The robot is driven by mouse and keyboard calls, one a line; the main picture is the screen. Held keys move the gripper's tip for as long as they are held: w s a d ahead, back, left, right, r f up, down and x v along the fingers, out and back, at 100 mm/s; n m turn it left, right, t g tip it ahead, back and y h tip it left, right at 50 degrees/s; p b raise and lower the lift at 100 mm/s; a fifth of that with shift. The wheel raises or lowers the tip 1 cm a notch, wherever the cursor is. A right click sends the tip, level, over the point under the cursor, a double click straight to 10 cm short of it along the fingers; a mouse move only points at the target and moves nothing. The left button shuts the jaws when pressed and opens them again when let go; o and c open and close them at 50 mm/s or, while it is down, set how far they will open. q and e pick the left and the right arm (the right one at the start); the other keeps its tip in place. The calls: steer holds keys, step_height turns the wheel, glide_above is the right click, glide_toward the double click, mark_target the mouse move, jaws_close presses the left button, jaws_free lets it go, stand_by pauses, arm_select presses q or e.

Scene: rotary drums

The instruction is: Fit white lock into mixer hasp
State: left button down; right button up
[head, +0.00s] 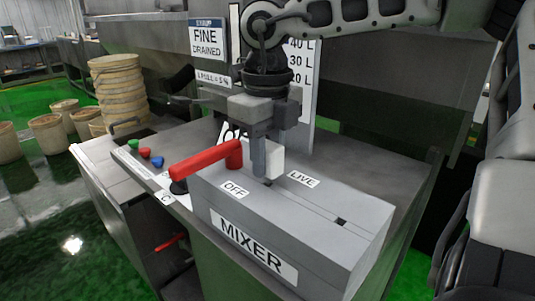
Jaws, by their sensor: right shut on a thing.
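My right gripper (266,160) points down over the mixer box (330,245), its arm coming in from the upper right. It is shut on the white lock (277,163), a pale block partly hidden behind the fingers. The lock is just above or at the box top, between the OFF and LIVE labels; I cannot tell if it touches. A red lever handle (200,160) lies to the left, its thick end beside the gripper, toward OFF. A small dark opening (268,183) shows below the fingertips. The hasp itself cannot be made out clearly. My left gripper is not in view.
A second dark opening (341,222) is at the right on the box top. Green, red and blue buttons (145,153) are on the panel at left. A FINE DRAINED sign (207,40) stands behind. Stacked tan tubs (119,85) stand on the green floor at left.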

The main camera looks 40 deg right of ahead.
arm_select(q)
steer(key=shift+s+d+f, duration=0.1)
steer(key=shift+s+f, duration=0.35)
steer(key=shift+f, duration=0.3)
arm_select(e)
steer(key=shift+f, duration=0.35)
arm_select(q)
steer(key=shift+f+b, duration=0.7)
steer(key=shift+b, duration=0.25)
arm_select(e)
steer(key=shift+f, duration=0.75)
steer(key=o, duration=1.1)
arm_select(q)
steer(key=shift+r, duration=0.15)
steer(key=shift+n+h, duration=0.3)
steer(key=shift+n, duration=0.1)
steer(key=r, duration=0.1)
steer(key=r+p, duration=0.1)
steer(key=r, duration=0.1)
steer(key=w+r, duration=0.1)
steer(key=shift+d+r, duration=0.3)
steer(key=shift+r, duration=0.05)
arm_select(e)
step_height(320, 180, up, 16)
